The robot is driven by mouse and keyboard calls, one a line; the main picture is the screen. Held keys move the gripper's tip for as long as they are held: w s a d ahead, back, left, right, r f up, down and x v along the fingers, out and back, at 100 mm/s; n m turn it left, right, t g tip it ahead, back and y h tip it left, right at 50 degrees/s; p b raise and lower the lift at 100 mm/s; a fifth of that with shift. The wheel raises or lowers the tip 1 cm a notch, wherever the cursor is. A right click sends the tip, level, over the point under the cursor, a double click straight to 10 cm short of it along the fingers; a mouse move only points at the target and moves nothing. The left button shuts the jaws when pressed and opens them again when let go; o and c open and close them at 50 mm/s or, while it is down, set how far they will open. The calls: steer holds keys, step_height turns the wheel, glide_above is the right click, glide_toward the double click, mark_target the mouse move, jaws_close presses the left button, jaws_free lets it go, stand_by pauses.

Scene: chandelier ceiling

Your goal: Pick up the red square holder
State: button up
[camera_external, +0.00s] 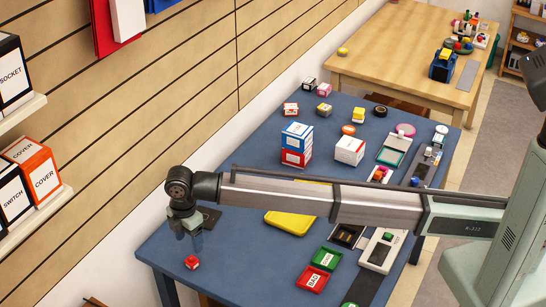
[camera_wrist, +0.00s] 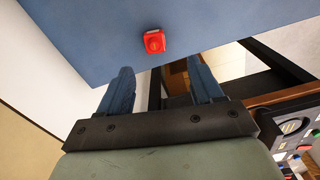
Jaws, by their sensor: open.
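A small red square holder (camera_external: 192,263) sits by itself near the front left corner of the blue table. In the wrist view the red holder (camera_wrist: 154,41) lies on the blue surface, with a round red feature on its top. My gripper (camera_external: 194,240) hangs just above and close to the holder in the external view. In the wrist view the two blue-grey fingers of my gripper (camera_wrist: 160,80) are spread apart with nothing between them. The holder appears beyond the fingertips.
The blue table (camera_external: 233,262) is clear around the holder. A yellow tray (camera_external: 290,222), a green tray (camera_external: 327,259) and a red tray (camera_external: 312,279) lie to the right. Stacked boxes (camera_external: 297,144) stand farther back. The table edge is close to the holder, and a panelled wall runs along the left.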

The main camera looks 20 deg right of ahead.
mark_target(191, 256)
step_height(191, 256, down, 4)
steer(key=shift+r, duration=0.25)
steer(key=shift+w+a+f, duration=0.1)
steer(key=shift+w+f, duration=0.15)
steer(key=shift+f, duration=1.1)
steer(key=shift+w+f, duration=0.2)
steer(key=shift+f, duration=1.15)
steer(key=c, duration=1.1)
